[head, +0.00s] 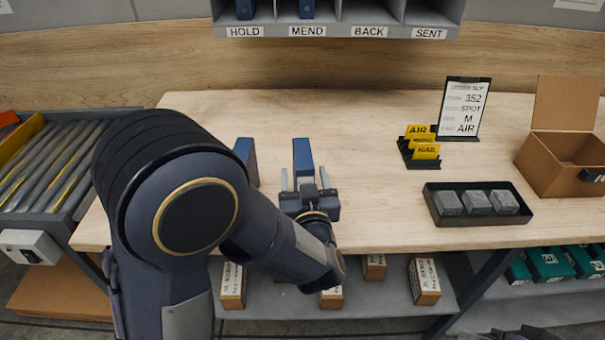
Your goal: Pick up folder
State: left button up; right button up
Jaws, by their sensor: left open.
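A blue folder (303,155) stands on the wooden table in front of my left gripper. A second blue folder (246,160) is to its left, partly hidden behind my left arm. My left gripper (304,175) is open, its two fingers apart on either side of the near end of the first folder. I cannot tell whether the fingers touch it. Two more blue folders sit in the shelf slots labelled HOLD (244,9) and MEND (306,8).
A black tray (432,212) with three grey blocks, yellow cards (425,150), a sign stand (462,107) and a cardboard box (555,170) stand on the right. A roller conveyor (50,160) is at left. The table's middle right of the folder is clear.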

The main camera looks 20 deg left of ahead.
aim_at(303, 161)
pick_arm(q)
jog(key=x, duration=0.5)
jog(key=shift+w+p, duration=0.15)
jog(key=shift+p, duration=0.2)
jog(key=shift+r, duration=0.1)
grip_shut()
